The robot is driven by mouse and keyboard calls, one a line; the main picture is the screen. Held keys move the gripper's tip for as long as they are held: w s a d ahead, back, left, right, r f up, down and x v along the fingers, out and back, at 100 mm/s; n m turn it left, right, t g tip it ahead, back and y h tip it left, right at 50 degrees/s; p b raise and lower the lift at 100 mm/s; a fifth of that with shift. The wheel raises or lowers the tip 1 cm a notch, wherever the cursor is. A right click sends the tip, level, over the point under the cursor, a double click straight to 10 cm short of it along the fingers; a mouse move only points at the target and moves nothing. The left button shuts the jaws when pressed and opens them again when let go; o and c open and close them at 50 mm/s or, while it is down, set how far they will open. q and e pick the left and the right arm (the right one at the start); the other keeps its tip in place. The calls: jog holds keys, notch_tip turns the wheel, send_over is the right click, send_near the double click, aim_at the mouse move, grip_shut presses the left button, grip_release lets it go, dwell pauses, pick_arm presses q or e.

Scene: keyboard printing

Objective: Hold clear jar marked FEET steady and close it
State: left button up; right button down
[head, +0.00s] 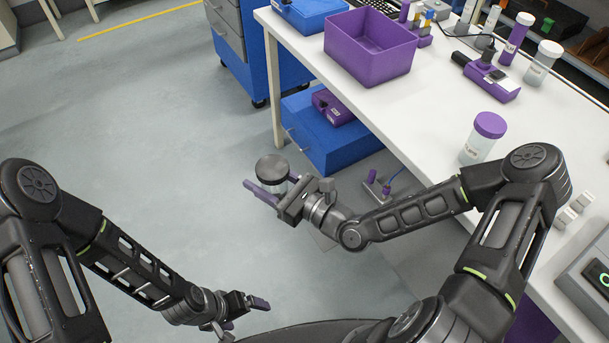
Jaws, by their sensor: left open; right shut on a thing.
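A small clear jar (281,187) with a round dark grey lid (271,166) on top is between the purple fingers of my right gripper (275,188). The gripper is shut on it and holds it upright in the air, in front of the table's left edge. Fingers hide much of the jar's body, and no FEET marking is readable. I cannot tell whether the lid is fully seated. My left gripper (244,313) is open and empty, lower in the picture and apart from the jar, over the floor.
The white table (420,125) at the right carries a purple bin (371,50), a clear jar with a purple lid (484,137), more jars and small devices. Blue drawers (325,140) stand below its left side. The floor at the left is open.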

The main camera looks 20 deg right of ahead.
jog(key=w+d+f+m+t+h+b, duration=0.1)
jog(key=w+d+f+b, duration=0.1)
jog(key=w+d+b, duration=0.15)
jog(key=w+d+f+h+b, duration=0.1)
jog(key=w+d+f+b, duration=0.15)
jog(key=w, duration=0.25)
jog(key=w+d+r+m+t+h+b, duration=0.3)
jog(key=w+d+r+m+h, duration=0.15)
jog(key=w+d, duration=0.4)
jog(key=w+d+r+m+h+b, duration=0.1)
jog(key=d+r+m+h+b, duration=0.15)
jog(key=d+r+h, duration=0.5)
jog(key=w+d+r+m+h+b, duration=0.1)
jog(key=w+d+r+m+h, duration=0.3)
jog(key=d, duration=0.7)
jog(key=s+d+r+m+g+h, duration=0.1)
jog(key=s+d+r+h, duration=0.1)
jog(key=d, duration=0.4)
jog(key=s+d+r+m+g+h, duration=0.2)
jog(key=s+d, duration=0.1)
jog(key=d, duration=0.4)
jog(key=shift+s+r, duration=0.25)
jog(key=shift+s, duration=0.1)
